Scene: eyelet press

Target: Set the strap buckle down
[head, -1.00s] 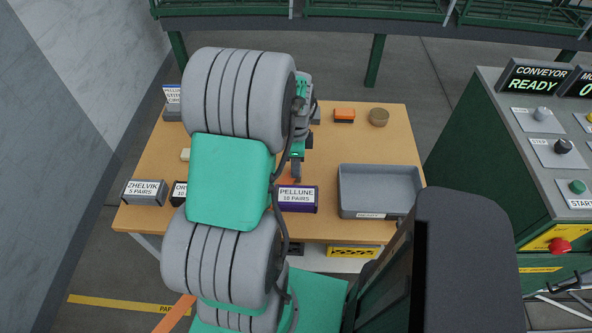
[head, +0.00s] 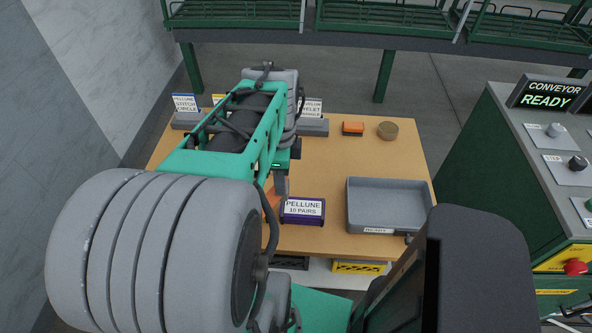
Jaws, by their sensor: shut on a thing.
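My gripper (head: 281,184) is over the front part of the wooden table, just behind and left of the purple PELLUNE box (head: 303,211). Its grey fingers point down and are shut. The strap buckle itself cannot be made out; the fingers and my arm cover what is in the grip. A bit of something orange (head: 270,203) shows beside the fingers, partly hidden by my arm; I cannot tell what it belongs to.
A grey tray (head: 352,213) stands at the table's (head: 330,160) right front. An orange-topped block (head: 353,128) and a round tan container (head: 388,131) are at the back right. Labelled stands (head: 186,104) line the back. Table between gripper and tray's back is clear.

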